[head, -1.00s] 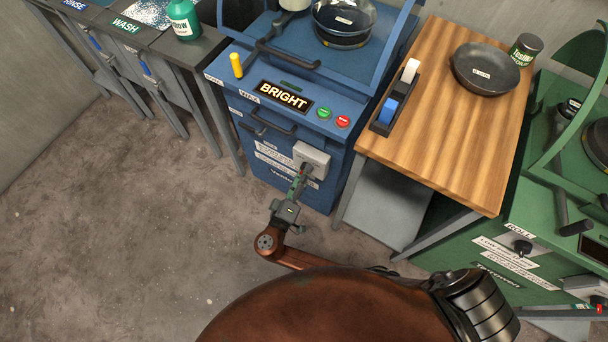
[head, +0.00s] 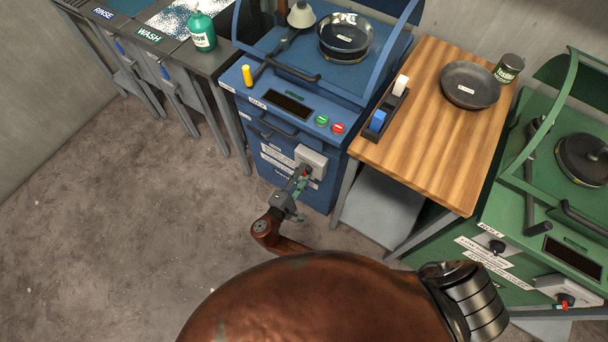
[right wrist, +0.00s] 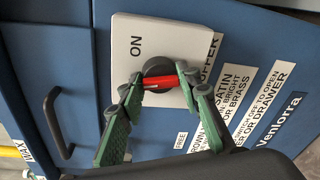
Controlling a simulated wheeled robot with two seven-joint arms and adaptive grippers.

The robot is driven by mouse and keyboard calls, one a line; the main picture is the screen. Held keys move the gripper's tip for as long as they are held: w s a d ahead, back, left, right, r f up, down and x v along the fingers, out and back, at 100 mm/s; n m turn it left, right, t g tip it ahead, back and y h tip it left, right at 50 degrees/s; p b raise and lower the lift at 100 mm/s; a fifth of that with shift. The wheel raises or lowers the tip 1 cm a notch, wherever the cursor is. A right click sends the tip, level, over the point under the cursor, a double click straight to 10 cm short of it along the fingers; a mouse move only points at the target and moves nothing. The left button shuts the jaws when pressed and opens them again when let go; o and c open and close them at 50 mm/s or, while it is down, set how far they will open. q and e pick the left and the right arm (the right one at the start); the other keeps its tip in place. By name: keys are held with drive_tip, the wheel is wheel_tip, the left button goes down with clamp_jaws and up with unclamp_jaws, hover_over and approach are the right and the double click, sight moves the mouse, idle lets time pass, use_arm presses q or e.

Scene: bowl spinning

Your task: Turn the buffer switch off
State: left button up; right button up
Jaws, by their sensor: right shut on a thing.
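The buffer switch is a white box (head: 311,160) on the front of the blue machine (head: 284,110). In the right wrist view the box (right wrist: 135,62) bears the word ON and a partly hidden label. Its round dark knob has a red handle (right wrist: 163,81), which lies nearly level in the picture. My right gripper (right wrist: 168,84) has its green fingers closed on this handle, one at each end. In the head view my right gripper (head: 303,180) reaches the switch from below. The machine's display (head: 287,104) is dark. My left gripper is out of view.
Wash and rinse stations (head: 150,35) are at left. The floor (head: 120,220) at left is clear.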

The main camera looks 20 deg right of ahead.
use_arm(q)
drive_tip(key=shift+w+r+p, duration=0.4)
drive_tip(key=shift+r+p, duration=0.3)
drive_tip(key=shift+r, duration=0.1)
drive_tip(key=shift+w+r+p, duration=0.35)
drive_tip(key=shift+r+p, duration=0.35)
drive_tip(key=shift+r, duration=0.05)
use_arm(e)
drive_tip(key=shift+w+a+r+n+g+h, duration=0.15)
drive_tip(key=shift+n+g, duration=0.1)
drive_tip(key=shift+n, duration=1.15)
drive_tip(key=shift+n+g+h, duration=0.15)
drive_tip(key=shift+n+g, duration=0.1)
drive_tip(key=shift+n, duration=1.15)
drive_tip(key=o, duration=0.9)
drive_tip(key=shift+o, duration=1.1)
wheel_tip(320, 180, up, 10)
